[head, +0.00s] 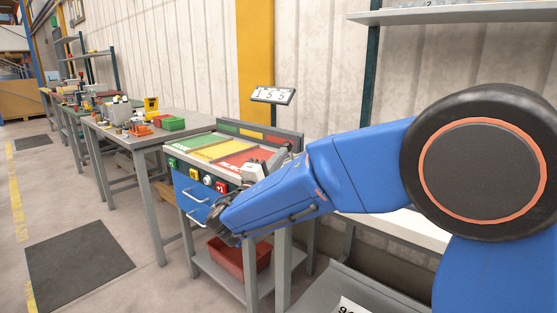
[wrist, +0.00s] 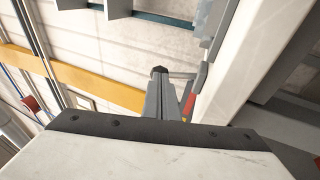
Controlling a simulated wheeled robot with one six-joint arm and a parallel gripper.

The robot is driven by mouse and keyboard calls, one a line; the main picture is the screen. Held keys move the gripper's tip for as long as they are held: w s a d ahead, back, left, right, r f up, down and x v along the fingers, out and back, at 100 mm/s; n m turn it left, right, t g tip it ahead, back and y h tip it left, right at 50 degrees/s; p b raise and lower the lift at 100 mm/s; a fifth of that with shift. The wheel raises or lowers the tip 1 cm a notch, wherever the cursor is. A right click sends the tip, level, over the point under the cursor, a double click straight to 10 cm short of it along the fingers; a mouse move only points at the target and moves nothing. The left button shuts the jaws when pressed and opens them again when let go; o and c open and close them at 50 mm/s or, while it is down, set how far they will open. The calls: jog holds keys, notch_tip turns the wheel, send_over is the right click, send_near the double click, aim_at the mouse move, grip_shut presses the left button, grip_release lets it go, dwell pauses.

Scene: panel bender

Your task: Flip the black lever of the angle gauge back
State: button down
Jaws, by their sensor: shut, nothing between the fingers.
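I cannot make out the angle gauge or its black lever for certain in either view. A small pale grey device (head: 252,172) stands at the right end of the bench with green, yellow and red panels (head: 216,149), partly behind my blue arm; I cannot tell if it is the gauge. My gripper (wrist: 160,72) shows in the wrist view with its grey fingers together and nothing between them. In the head view my arm reaches left across the bench's front right corner, its dark end low before the blue drawer front (head: 190,195).
A sign with digits (head: 272,95) rises behind the bench. A red bin (head: 238,256) sits on the lower shelf. A grey table (head: 150,130) with a green bin (head: 172,123) adjoins at left.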

aim_at(290, 144)
jog(key=shift+r, duration=0.15)
jog(key=shift+w+d+r+g, duration=0.3)
jog(key=shift+r+g, duration=0.3)
jog(key=shift+g, duration=0.2)
jog(key=shift+w+d+r+m+g+y, duration=0.25)
jog(key=shift+w+r+g+y, duration=0.15)
jog(key=shift+g, duration=0.15)
jog(key=shift+w+d+r+m+g+y, duration=0.2)
jog(key=shift+w+r+m+g+y, duration=0.15)
jog(key=shift+g, duration=0.2)
jog(key=shift+w+d+r+g+y, duration=0.65)
jog(key=shift+w+g, duration=0.05)
jog(key=shift+g, duration=0.4)
jog(key=shift+w+d+r+g+y, duration=0.2)
jog(key=shift+w+d+g+y, duration=0.4)
jog(key=shift+g, duration=0.3)
jog(key=shift+a, duration=0.15)
jog(key=shift+r, duration=0.1)
jog(key=shift+r, duration=0.7)
